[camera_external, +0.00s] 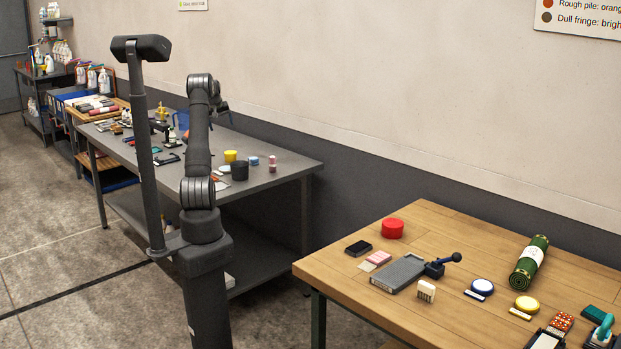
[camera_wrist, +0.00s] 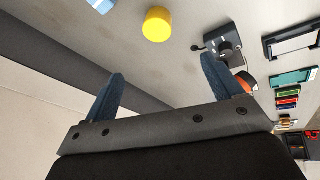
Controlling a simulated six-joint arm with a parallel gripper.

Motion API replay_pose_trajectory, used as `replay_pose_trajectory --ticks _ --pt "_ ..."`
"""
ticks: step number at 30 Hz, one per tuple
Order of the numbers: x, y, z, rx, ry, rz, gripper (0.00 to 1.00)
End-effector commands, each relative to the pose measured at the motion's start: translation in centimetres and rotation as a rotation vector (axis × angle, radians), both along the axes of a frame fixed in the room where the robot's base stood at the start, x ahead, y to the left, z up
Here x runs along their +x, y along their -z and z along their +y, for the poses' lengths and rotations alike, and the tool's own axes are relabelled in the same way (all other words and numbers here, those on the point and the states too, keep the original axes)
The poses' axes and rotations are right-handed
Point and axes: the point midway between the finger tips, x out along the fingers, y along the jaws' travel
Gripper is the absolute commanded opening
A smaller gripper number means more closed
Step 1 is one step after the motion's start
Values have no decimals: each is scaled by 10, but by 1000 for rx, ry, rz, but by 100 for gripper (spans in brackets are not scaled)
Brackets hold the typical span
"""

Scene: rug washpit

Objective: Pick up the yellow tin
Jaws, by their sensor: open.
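A yellow tin (camera_external: 230,156), a short cylinder, stands on the grey bench (camera_external: 262,183) in the external view. In the wrist view a yellow cylinder (camera_wrist: 157,24) lies beyond my fingertips, near the top edge, apart from them. My gripper (camera_wrist: 162,70) is open, with its two blue-grey fingers spread and nothing between them. A flat round yellow-rimmed thing with a pale top (camera_external: 527,303) lies on the wooden table at right.
The wrist view shows a dark device with a knob (camera_wrist: 226,46) and an orange round thing (camera_wrist: 246,80) right of the tin. The wall runs behind the bench.

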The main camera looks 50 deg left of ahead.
Motion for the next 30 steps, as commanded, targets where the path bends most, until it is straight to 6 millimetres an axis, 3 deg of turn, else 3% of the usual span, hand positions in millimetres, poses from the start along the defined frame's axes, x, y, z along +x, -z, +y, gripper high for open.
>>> replay_pose_trajectory --ticks 6,10,14,24,30 --pt "12 28 3 124 322 94 84" --pt "15 35 3 161 416 120 84" --pt "19 47 6 168 441 128 84" --pt "41 114 23 166 438 128 84" --pt "50 142 30 168 438 127 84"
